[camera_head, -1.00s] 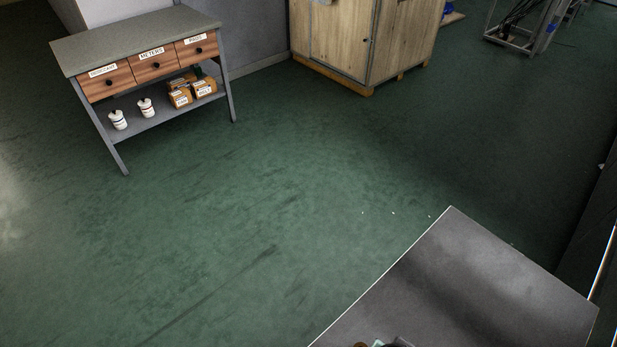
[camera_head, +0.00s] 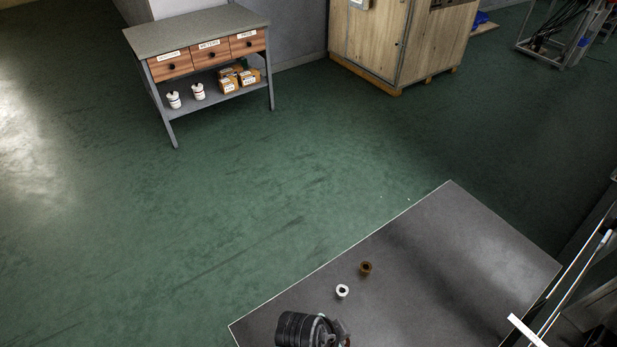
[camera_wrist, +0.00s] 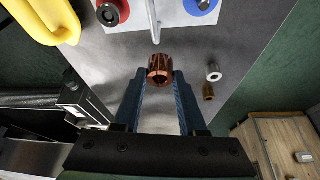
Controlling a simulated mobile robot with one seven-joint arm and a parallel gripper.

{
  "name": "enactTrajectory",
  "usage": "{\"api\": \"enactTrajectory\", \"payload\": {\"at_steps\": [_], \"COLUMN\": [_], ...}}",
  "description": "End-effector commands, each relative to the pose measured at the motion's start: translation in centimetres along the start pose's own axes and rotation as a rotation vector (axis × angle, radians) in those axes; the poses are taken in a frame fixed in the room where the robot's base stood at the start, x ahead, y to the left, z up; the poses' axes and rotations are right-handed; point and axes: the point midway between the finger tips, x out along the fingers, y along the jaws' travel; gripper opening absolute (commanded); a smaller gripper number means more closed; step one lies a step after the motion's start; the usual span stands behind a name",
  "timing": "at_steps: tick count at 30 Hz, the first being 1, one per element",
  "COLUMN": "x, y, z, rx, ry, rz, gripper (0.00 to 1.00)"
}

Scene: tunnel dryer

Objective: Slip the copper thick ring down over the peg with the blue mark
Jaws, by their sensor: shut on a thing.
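The copper thick ring (camera_wrist: 160,70) is held between the two fingertips of my gripper (camera_wrist: 160,82) in the wrist view, with its opening partly visible. In the head view, the end of my arm (camera_head: 305,330) is at the bottom edge. The blue mark (camera_wrist: 203,6) is a round patch on a white board at the top of the wrist view, cut by the frame edge, with a peg (camera_wrist: 204,4) at its middle. The ring is apart from that peg, below and left of it in the picture. The head view does not show the marks.
A red mark (camera_wrist: 110,13) with a dark round top lies left on the board, and a pale upright rod (camera_wrist: 153,22) stands between. A yellow object (camera_wrist: 45,22) is at upper left. White (camera_head: 342,291) and brown (camera_head: 365,268) rings stand on the grey table (camera_head: 430,250).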

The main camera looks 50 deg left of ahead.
Motion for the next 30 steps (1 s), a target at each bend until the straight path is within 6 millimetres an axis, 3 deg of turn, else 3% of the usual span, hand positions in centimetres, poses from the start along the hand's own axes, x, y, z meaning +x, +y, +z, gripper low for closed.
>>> {"api": "enactTrajectory", "payload": {"at_steps": [1, 9, 26, 30], "x": [-1.7, -3.2, -3.3, -2.4], "y": [-1.4, -4.7, -5.0, -5.0], "z": [0.6, 4.1, 4.6, 5.0], "rx": [0.004, 0.053, 0.063, 0.062], "ry": [0.000, 0.001, 0.004, 0.004], "rz": [0.004, 0.021, 0.023, 0.023], "gripper": [0.00, 0.00, 0.00, 0.00]}}
